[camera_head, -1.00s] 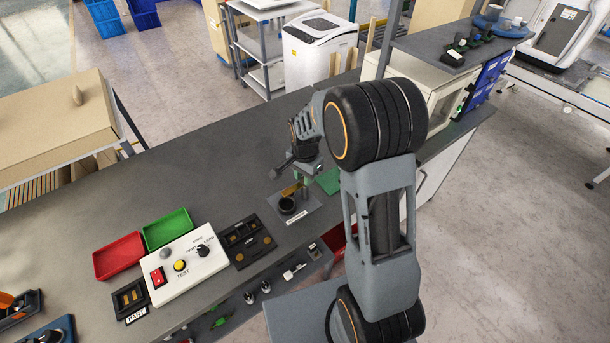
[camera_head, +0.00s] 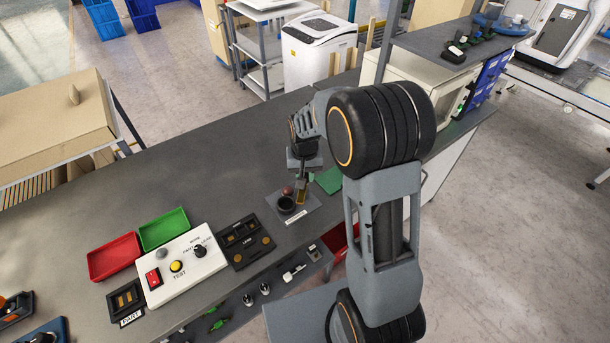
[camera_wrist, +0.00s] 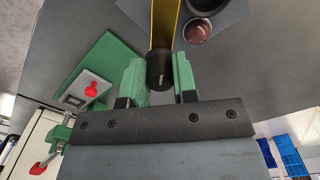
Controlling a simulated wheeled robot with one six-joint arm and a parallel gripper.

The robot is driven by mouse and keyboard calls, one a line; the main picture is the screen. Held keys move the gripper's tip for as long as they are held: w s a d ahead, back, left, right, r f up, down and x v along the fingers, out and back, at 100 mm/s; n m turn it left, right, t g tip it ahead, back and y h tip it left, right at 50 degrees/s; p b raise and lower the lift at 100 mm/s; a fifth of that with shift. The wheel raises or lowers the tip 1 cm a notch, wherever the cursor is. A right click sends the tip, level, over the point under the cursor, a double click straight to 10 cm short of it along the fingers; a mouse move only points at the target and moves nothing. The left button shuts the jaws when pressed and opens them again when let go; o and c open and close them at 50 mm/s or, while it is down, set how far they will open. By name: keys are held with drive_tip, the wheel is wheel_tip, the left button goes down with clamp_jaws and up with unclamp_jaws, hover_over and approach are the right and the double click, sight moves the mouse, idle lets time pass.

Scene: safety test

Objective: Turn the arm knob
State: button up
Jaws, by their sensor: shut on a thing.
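In the wrist view, my gripper (camera_wrist: 160,83) has its two green fingers closed on a black knob (camera_wrist: 160,69) with a pale mark on its end. A yellow arm (camera_wrist: 165,22) runs from the knob toward the top edge. In the head view, my gripper (camera_head: 302,180) is over the grey plate (camera_head: 308,216), and the yellow arm (camera_head: 300,197) shows below it. A black round cup (camera_head: 286,206) and a dark red dome (camera_head: 287,190) are beside the arm on the plate. The knob is hidden in the head view.
A white test box (camera_head: 185,279) with a red switch, yellow button and black mode knob stands left. Red (camera_head: 113,258) and green (camera_head: 163,231) trays lie behind it. A dark tray (camera_head: 246,262) lies between box and plate. A green mat (camera_head: 329,181) is right of the gripper.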

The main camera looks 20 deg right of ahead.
drive_tip(key=n, duration=0.4)
drive_tip(key=shift+n+b, duration=0.3)
drive_tip(key=n, duration=0.4)
drive_tip(key=shift+n, duration=0.3)
drive_tip(key=o, duration=0.9)
wheel_tip(320, 180, up, 14)
drive_tip(key=shift+f+b, duration=0.1)
drive_tip(key=shift+b, duration=0.3)
idle(0.4)
